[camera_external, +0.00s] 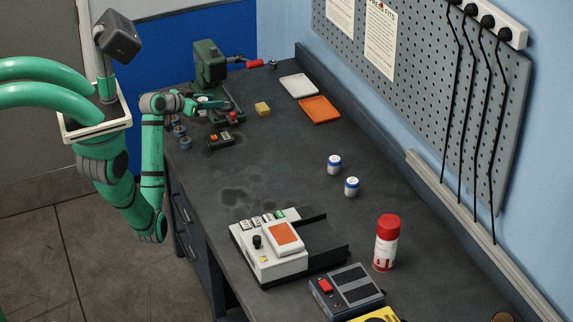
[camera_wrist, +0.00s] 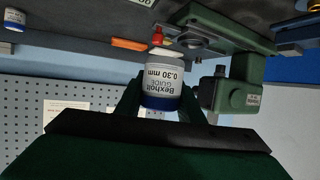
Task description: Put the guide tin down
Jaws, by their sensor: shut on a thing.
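The guide tin (camera_wrist: 162,78) is a small white tin with a dark blue band, labelled "Bexholt GUIDE 0.30 mm". My gripper (camera_wrist: 161,98) is shut on it, with a dark finger on each side. In the external view my gripper (camera_external: 205,104) is at the far left part of the bench (camera_external: 290,185), just in front of the green machine. The tin is small and partly covered by the gripper there. I cannot tell whether its base touches anything.
The green machine (camera_external: 207,62) with a red handle stands close behind. A small box with buttons (camera_external: 221,140) and several small spools (camera_external: 179,131) lie nearby. A yellow block (camera_external: 262,108), a white tray (camera_external: 298,86) and an orange tray (camera_external: 319,110) are rightward.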

